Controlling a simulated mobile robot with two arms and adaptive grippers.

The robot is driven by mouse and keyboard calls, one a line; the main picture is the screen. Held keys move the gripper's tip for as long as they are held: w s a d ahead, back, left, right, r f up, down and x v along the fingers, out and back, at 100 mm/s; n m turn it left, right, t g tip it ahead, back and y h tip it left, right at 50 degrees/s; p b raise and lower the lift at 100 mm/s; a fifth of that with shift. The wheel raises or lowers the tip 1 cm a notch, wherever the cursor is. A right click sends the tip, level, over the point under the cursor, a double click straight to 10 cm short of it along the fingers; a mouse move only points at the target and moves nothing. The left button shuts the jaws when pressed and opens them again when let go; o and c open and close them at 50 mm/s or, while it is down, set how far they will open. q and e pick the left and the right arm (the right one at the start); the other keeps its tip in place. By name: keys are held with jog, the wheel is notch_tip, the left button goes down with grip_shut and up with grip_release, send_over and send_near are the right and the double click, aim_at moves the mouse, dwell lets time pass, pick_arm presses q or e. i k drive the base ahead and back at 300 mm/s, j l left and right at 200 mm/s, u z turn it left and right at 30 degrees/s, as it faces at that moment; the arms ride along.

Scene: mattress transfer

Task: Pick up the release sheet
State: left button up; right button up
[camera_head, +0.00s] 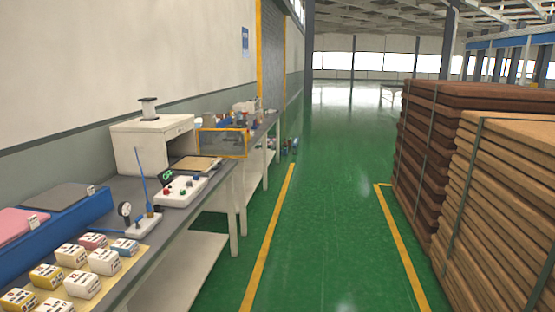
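No sheet in view is clearly marked as the release sheet. A pink sheet (22,222) and a dark grey sheet (62,196) lie on a blue tray (90,214) at the left, each with a small white label. A flat tan sheet or board (194,163) lies farther back on the workbench (165,225). I cannot tell which of these, if any, is the release sheet. Neither of my grippers is in view.
Several small labelled boxes (72,255) stand at the bench's near end. Behind them are a gauge (125,212), a control box (181,190) and a white cabinet (150,140). Strapped brown stacks (505,200) line the right. The green floor (325,225) between is clear.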

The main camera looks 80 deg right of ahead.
aim_at(197, 163)
jog(key=i+l+z, duration=0.1)
jog(key=l+z, duration=0.35)
jog(key=i+l+z, duration=0.2)
jog(key=z, duration=0.25)
jog(key=i+l+z, duration=0.2)
jog(key=z, duration=0.2)
jog(key=i+l+z, duration=0.2)
jog(key=z, duration=0.25)
jog(key=i+l+z, duration=0.1)
jog(key=i, duration=0.45)
jog(key=i+l+z, duration=0.1)
jog(key=i, duration=0.5)
jog(key=i+l+z, duration=0.15)
jog(key=i+z, duration=0.15)
jog(key=i, duration=0.2)
jog(key=i+z, duration=0.35)
jog(key=i, duration=0.15)
